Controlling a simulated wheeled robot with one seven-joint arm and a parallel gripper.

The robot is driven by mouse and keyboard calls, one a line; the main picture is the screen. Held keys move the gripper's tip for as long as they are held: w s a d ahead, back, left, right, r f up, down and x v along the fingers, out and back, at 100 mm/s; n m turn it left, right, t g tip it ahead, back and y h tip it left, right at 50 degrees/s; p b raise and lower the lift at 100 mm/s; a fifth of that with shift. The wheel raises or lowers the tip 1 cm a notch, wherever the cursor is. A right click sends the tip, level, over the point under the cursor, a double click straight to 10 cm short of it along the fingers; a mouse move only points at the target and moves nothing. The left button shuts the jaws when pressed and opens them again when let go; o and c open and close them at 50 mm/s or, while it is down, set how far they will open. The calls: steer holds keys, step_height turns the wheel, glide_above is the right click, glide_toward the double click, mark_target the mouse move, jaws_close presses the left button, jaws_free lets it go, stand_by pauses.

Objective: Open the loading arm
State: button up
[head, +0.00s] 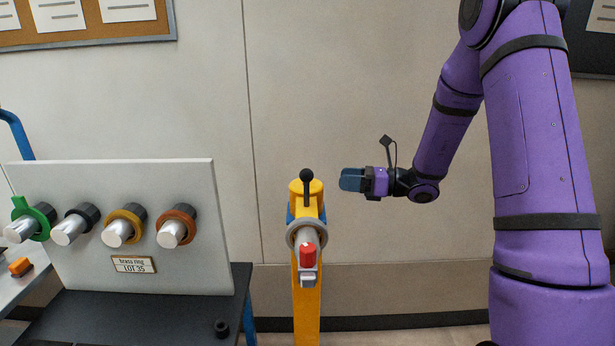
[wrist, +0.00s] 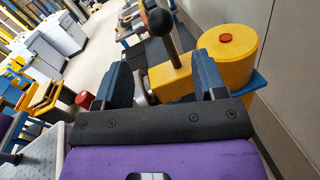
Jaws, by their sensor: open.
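A yellow strapping machine (head: 305,285) stands on a post in the middle of the head view. A black ball-topped lever (head: 307,186) rises upright from its yellow head. A grey ring (head: 305,233) and a red-tipped part (head: 308,250) face the camera below it; which part is the loading arm is not clear. My gripper (head: 345,180) is open and empty, just right of the machine head and apart from it, pointing left. In the wrist view the lever's black ball (wrist: 160,22) shows ahead, beyond the gap between my blue fingers (wrist: 162,82).
A grey panel (head: 190,262) at the left carries several pegs with green, black, yellow and orange-brown rings. Its label (head: 133,264) reads "brass ring LOT 35". The panel stands on a dark table (head: 130,310). The wall lies behind the machine. Open floor shows in the wrist view.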

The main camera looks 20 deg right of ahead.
mark_target(307, 175)
steer(key=x, duration=1)
steer(key=shift+w+a, duration=0.2)
steer(key=shift+a, duration=0.1)
steer(key=shift+c, duration=0.2)
jaws_close()
